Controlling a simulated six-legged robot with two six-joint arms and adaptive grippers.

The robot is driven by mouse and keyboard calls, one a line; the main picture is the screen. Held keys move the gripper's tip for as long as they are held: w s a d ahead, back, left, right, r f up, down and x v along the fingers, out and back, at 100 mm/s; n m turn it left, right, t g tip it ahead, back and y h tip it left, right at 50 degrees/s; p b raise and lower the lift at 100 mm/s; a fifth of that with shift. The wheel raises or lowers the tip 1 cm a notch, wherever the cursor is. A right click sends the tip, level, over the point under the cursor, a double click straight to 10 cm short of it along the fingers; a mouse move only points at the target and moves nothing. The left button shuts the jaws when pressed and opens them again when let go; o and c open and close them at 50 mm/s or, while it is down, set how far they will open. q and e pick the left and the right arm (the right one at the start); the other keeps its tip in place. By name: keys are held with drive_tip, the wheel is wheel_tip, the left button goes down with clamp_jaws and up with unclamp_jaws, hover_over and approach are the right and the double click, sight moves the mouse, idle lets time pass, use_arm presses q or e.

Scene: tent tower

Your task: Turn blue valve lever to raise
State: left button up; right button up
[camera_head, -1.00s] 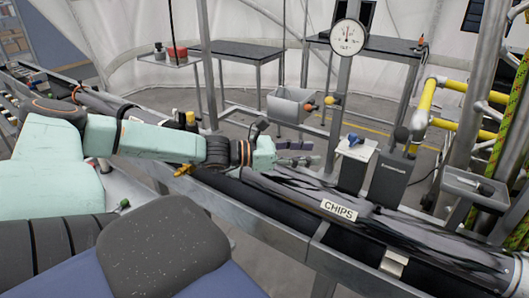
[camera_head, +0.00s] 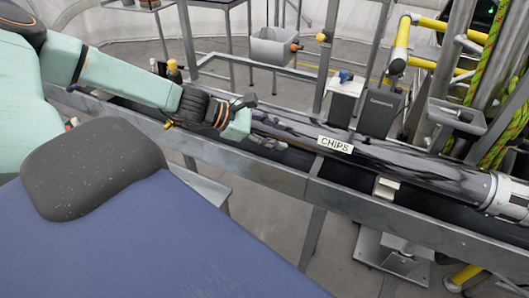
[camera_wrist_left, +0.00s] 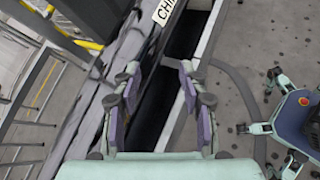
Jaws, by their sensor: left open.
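A small blue part (camera_head: 345,75) sits on top of a white box (camera_head: 344,87) behind the rail in the head view. It may be the blue valve lever, but it is too small to tell. My left gripper (camera_head: 272,141) is low over the dark pipe, left of the CHIPS label (camera_head: 335,144), and well apart from the blue part. In the left wrist view my left gripper (camera_wrist_left: 158,85) is open, its fingers spread with nothing between them. The pipe and trough lie beyond the fingers. My right gripper is in neither view.
The dark pipe (camera_head: 400,164) runs along a metal rail (camera_head: 255,171). A dark grey box (camera_head: 380,112) stands right of the white one. A grey bin (camera_head: 273,47) hangs behind the rail. Yellow pipes (camera_head: 402,47) and a grey tray (camera_head: 457,117) are at the right.

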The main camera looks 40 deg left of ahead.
use_arm(q)
drive_tip(key=s+d+f+m+g+y, duration=0.1)
drive_tip(key=s+d+f+m+g, duration=0.1)
drive_tip(key=s+f+m, duration=0.1)
drive_tip(key=shift+s+f+g+y, duration=0.25)
drive_tip(key=shift+f+g+y, duration=0.05)
drive_tip(key=shift+f, duration=0.6)
drive_tip(key=shift+s+d+r, duration=0.15)
drive_tip(key=shift+d+r, duration=0.05)
drive_tip(key=shift+d, duration=0.3)
drive_tip(key=shift+f, duration=0.1)
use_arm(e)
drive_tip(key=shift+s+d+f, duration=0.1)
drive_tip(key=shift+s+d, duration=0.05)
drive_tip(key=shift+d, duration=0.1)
